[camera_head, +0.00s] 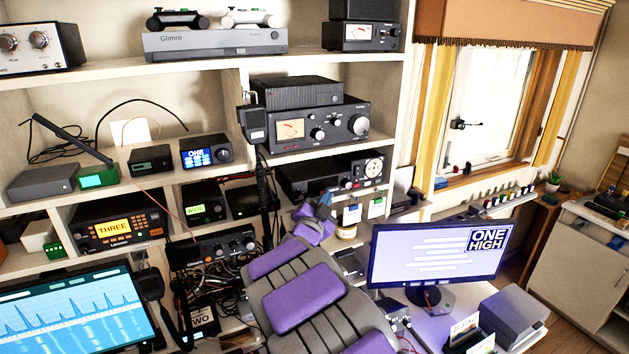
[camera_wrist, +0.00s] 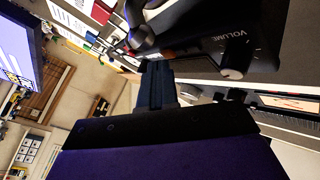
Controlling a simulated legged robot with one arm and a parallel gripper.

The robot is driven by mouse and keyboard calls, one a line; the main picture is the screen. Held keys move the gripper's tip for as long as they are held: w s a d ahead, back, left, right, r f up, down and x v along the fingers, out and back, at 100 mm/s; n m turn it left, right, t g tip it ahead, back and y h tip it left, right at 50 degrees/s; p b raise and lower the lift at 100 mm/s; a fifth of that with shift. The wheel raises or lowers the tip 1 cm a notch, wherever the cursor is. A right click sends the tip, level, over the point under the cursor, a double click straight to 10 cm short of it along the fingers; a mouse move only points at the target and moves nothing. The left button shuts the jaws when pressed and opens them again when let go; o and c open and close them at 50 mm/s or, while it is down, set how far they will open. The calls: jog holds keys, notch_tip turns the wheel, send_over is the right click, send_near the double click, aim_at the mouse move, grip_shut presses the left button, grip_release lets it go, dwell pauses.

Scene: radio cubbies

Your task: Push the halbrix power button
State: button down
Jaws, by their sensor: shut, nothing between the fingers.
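No halbrix label is legible, so I cannot tell which device it is or see its power button. My gripper (camera_head: 318,205) is shut and empty, in front of the lower right shelf, just below a black radio unit (camera_head: 325,174) with a round dial. In the wrist view my dark closed fingers (camera_wrist: 157,85) point toward a black device (camera_wrist: 215,38) with a silver knob marked VOLUME. A dark rounded thing lies just beyond the fingertips. Whether the fingertips touch anything I cannot tell.
A black microphone (camera_head: 254,124) and its coiled cord hang left of my gripper. A monitor (camera_head: 437,254) stands to the right on the desk. A radio reading THREE (camera_head: 113,226) sits in a left cubby. Cables crowd the shelf below my arm.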

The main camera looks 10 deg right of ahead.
dwell(0.4)
jog(key=shift+s+d+b, duration=0.15)
jog(key=shift+s+b, duration=0.2)
jog(key=shift+s, duration=0.1)
jog(key=shift+s, duration=0.1)
jog(key=s+b, duration=0.1)
jog(key=s+d+b, duration=0.1)
jog(key=s, duration=0.1)
jog(key=s+b, duration=0.1)
jog(key=s, duration=0.1)
jog(key=shift+s+d, duration=0.25)
jog(key=shift+d, duration=0.15)
jog(key=shift+f, duration=0.1)
